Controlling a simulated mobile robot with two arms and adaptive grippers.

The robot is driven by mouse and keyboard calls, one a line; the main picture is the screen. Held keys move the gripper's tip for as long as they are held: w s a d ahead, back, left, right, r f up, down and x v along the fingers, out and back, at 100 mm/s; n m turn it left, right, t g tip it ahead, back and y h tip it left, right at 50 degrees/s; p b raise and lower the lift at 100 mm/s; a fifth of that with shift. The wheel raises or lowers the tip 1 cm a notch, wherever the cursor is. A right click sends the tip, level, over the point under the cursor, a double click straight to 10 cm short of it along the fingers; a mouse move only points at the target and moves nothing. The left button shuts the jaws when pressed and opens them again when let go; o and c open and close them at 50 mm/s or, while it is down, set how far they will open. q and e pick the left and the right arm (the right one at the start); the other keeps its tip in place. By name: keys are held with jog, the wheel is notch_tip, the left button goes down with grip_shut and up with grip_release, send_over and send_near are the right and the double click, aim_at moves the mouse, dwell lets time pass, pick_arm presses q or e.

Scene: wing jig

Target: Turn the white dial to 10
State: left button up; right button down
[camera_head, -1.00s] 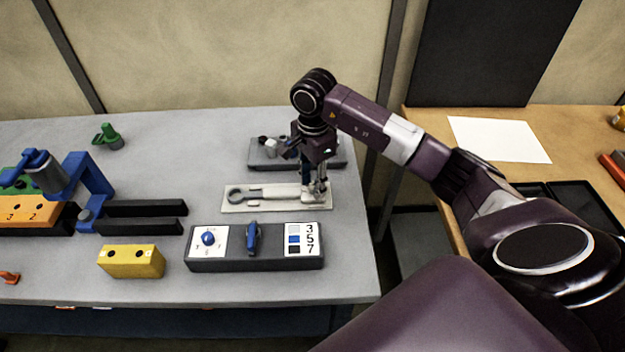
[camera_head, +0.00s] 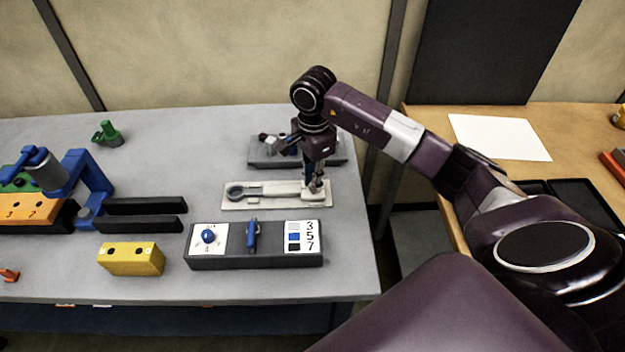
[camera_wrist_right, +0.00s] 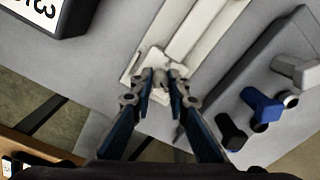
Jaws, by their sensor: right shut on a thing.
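My right gripper (camera_head: 317,188) points down at the right end of a pale plate (camera_head: 265,203). In the right wrist view my right gripper (camera_wrist_right: 160,82) is shut on a small greyish knob (camera_wrist_right: 160,88) on that plate; the fingers partly hide it. I cannot read any number by it. A white handle (camera_wrist_right: 298,72) stands on a dark grey block (camera_wrist_right: 235,95), beside a blue handle (camera_wrist_right: 262,104) and a dark one. A front dark box (camera_head: 255,262) carries a blue round knob (camera_head: 208,237) on a white scale, whose marks are too small to read. My left gripper is out of view.
The front box also has a blue lever (camera_head: 252,236) and a card (camera_head: 303,237) reading 3, 5, 7. A yellow block (camera_head: 132,260), black rails (camera_head: 145,206) and a blue clamp-like fixture (camera_head: 88,180) stand to the left. The table's right edge is close.

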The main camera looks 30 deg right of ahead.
jog(key=m+b, duration=0.2)
jog(key=m, duration=0.3)
jog(key=shift+m, duration=0.3)
jog(key=m+b, duration=0.1)
jog(key=m, duration=0.4)
jog(key=shift+w+m, duration=0.1)
jog(key=shift+m, duration=0.2)
jog(key=shift+b, duration=0.3)
jog(key=c, duration=1.8)
grip_release()
jog(key=shift+c, duration=0.2)
notch_tip(320, 180, up, 12)
